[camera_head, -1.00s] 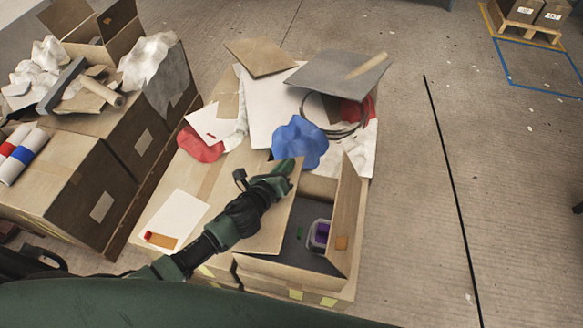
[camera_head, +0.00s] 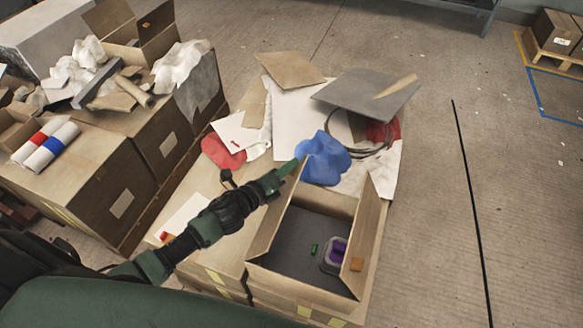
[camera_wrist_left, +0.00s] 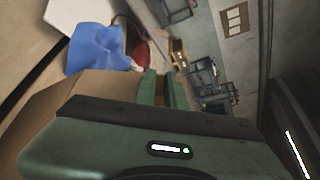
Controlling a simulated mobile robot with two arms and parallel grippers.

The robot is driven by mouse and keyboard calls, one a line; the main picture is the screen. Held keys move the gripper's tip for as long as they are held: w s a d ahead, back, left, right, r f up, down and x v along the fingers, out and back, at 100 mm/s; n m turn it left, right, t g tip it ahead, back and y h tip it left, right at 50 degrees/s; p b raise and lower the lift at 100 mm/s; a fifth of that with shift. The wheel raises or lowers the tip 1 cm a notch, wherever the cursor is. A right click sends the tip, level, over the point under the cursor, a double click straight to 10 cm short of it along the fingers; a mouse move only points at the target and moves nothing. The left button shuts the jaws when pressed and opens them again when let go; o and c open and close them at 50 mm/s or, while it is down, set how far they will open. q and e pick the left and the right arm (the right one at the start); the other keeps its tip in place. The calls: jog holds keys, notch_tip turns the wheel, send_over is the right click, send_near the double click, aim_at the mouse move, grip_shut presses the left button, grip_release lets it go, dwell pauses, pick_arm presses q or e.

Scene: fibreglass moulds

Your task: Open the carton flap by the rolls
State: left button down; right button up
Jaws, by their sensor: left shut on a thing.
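An open carton (camera_head: 310,290) stands at the lower middle of the head view. Its left flap (camera_head: 277,222) stands steeply up, and its right flap (camera_head: 369,235) is also raised. My left gripper (camera_head: 284,173) is shut on the top far corner of the left flap. The wrist view shows the fingers (camera_wrist_left: 158,88) closed at the edge of the brown flap (camera_wrist_left: 62,102). White rolls with red and blue bands (camera_head: 45,142) lie on another carton at the left. My right gripper is not in view.
Inside the open carton are a grey tub with purple contents (camera_head: 334,256) and a small green piece (camera_head: 314,249). A blue cloth (camera_head: 323,160) lies just beyond the flap. A grey sheet (camera_head: 366,92) lies farther back.

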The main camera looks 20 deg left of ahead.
pick_arm(q)
jog(key=shift+a+f, duration=0.1)
jog(key=shift+a, duration=0.15)
jog(key=c, duration=1.5)
grip_release()
jog(key=shift+s, duration=0.3)
jog(key=b+v, duration=0.1)
jog(key=v, duration=0.6)
jog(key=shift+s+a, duration=0.1)
jog(key=shift+s, duration=0.1)
